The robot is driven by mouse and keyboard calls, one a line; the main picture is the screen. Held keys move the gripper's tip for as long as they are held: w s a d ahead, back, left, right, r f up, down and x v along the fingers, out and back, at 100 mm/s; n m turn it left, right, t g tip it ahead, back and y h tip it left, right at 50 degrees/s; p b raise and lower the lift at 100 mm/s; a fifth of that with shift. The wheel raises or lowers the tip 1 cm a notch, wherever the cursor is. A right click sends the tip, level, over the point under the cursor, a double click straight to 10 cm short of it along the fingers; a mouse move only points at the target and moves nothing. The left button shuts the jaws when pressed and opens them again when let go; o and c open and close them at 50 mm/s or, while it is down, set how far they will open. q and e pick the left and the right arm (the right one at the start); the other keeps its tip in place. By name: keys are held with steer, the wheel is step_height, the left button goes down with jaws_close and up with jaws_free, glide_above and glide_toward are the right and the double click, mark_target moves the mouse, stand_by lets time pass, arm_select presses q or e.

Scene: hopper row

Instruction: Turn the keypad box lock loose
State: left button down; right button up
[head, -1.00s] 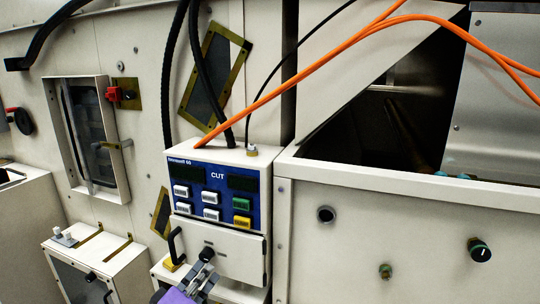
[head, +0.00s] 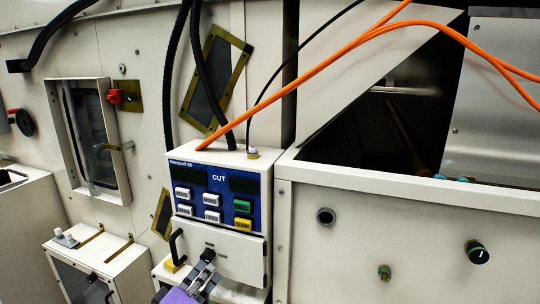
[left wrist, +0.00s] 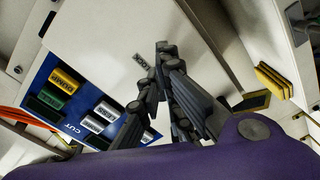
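The keypad box (head: 258,170) stands upright in the middle of the head view, with a blue keypad panel (head: 214,198) marked CUT and white, green and yellow buttons. My left gripper (head: 207,258) is at the door front, where a dark lock knob sits under a small label. In the left wrist view my left gripper (left wrist: 163,52) has its fingertips close together beside the LOCK label (left wrist: 141,60); they hide most of the lock between them. My right gripper is not in view.
Orange cables (head: 340,52) and black hoses (head: 208,95) run above and behind the box. A white cabinet wall (head: 410,215) with a knob (head: 477,251) stands close on the right. A smaller white box (head: 98,262) stands at the lower left.

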arm_select(q)
steer(key=shift+w+d+r+p, duration=0.15)
steer(key=shift+d+r, duration=0.15)
steer(key=shift+r, duration=0.3)
steer(key=shift+s+d+r+p, duration=0.15)
steer(key=shift+d+r, duration=0.1)
steer(key=shift+r, duration=0.35)
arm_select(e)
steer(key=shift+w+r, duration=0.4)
arm_select(q)
steer(key=shift+w, duration=0.1)
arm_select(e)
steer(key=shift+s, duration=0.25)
arm_select(q)
steer(key=shift+d, duration=0.1)
steer(key=shift+d+f, duration=0.1)
steer(key=shift+d, duration=0.1)
steer(key=v, duration=0.6)
steer(key=shift+f, duration=0.45)
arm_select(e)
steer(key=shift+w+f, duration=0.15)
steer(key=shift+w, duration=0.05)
